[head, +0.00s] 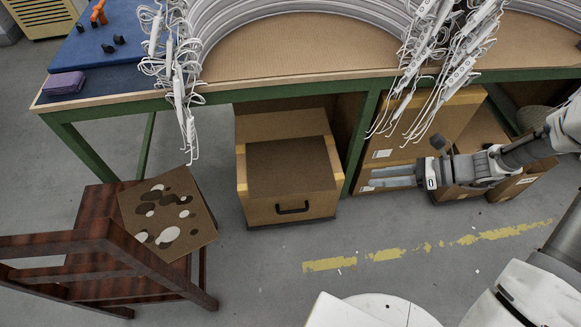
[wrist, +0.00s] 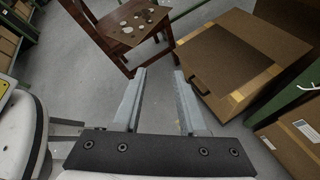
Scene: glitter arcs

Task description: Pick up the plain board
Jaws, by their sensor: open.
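A plain brown board (head: 290,165) without pattern seems to lie flat on top of a cardboard box under the table; I cannot clearly tell it from the box's own top. In the wrist view this plain brown surface (wrist: 222,52) is at upper right. A spotted board (head: 165,213), brown with white and dark patches, lies on the wooden chair; it also shows in the wrist view (wrist: 128,24). My gripper (head: 372,178) is open and empty, to the right of the plain surface and apart from it. Its two fingers (wrist: 160,75) point toward the floor between chair and box.
The cardboard box (head: 288,211) has a dark front handle. The wooden chair (head: 110,240) stands at left. A green-framed table (head: 110,98) with hanging white cables (head: 180,90) is above. More cartons (head: 425,125) stand at right. The grey floor in front is clear.

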